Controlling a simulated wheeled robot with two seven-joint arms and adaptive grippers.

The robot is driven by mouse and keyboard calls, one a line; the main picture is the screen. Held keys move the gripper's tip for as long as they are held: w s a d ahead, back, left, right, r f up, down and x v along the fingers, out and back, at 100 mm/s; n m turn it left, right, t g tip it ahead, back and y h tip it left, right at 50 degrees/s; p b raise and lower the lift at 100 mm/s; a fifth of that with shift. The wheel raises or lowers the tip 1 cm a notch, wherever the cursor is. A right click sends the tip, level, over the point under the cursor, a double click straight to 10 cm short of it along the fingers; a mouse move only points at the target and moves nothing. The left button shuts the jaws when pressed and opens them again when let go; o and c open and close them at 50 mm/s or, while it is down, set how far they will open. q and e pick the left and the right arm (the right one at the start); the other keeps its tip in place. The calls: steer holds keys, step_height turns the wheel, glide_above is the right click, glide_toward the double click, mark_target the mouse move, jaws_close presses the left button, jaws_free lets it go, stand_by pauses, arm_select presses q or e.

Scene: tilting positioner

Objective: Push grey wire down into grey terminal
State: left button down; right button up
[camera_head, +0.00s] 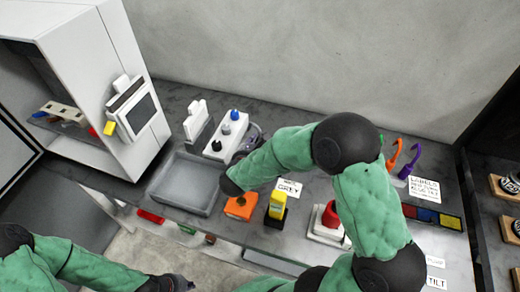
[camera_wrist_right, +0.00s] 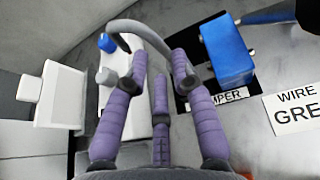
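The white terminal block (camera_head: 214,151) stands on the bench, with a blue knob (camera_head: 234,115), the grey terminal (camera_head: 226,129) and a black one in a row. In the right wrist view, the grey terminal (camera_wrist_right: 105,75) shows left of my fingers, partly behind the left one.
A grey tray (camera_head: 155,190) lies left of the block. Orange (camera_head: 240,207), yellow (camera_head: 277,205) and red (camera_head: 330,214) items stand along the bench front. A blue box (camera_wrist_right: 228,50) and the "WIRE GREY" label (camera_wrist_right: 300,110) lie to the right in the wrist view. A white cabinet is at left.

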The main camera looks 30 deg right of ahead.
steer(key=x, duration=0.5)
steer(key=shift+a, duration=0.1)
steer(key=shift+s, duration=0.1)
jaws_close()
